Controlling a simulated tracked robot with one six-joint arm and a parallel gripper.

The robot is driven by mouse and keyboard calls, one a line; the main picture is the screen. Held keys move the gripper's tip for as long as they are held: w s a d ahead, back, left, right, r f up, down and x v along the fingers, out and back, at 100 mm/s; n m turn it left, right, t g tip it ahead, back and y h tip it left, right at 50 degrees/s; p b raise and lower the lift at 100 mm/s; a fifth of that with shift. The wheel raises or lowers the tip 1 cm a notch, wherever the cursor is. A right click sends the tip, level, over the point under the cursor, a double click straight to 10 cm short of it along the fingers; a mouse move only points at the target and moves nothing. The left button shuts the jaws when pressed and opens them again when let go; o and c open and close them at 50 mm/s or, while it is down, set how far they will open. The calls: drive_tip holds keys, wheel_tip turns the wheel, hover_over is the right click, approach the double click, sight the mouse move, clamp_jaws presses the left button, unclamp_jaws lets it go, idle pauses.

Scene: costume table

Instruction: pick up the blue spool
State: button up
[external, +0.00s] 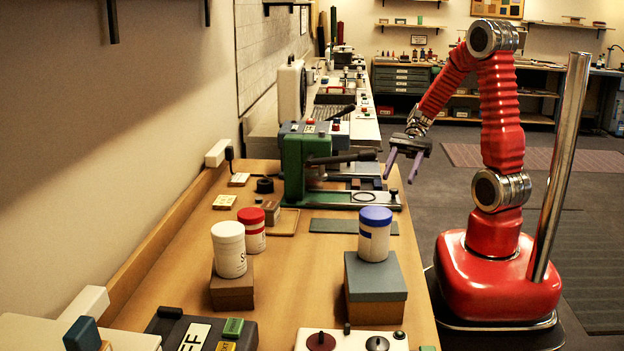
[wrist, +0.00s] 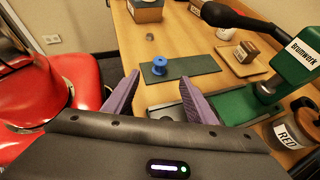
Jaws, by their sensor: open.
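In the wrist view the blue spool (wrist: 159,66) stands upright near the left end of a dark green mat (wrist: 205,64) on the wooden table. It lies beyond my fingertips, between their lines of sight, with nothing touching it. In the external view the mat (external: 330,226) shows, but I cannot see the spool; the jar with the blue lid (external: 375,234) covers part of that area. My gripper (external: 401,174) is open and empty, raised near the table's right edge. Its two purple fingers also show in the wrist view (wrist: 159,78).
A green machine (external: 305,160) with a dark lever stands behind the mat. The blue-lidded jar stands on a grey-topped box (external: 375,285) in front of it. White-lidded (external: 229,250) and red-lidded (external: 252,230) jars stand to the left.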

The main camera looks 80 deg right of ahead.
drive_tip(key=shift+a, duration=0.1)
drive_tip(key=x, duration=0.8)
drive_tip(key=shift+w+a+f, duration=0.1)
drive_tip(key=shift+a+f, duration=0.05)
drive_tip(key=shift+f, duration=0.05)
drive_tip(key=shift+x, duration=2.6)
drive_tip(key=shift+f, duration=0.1)
drive_tip(key=shift+c, duration=0.6)
drive_tip(key=c, duration=1)
wheel_tip(320, 180, up, 18)
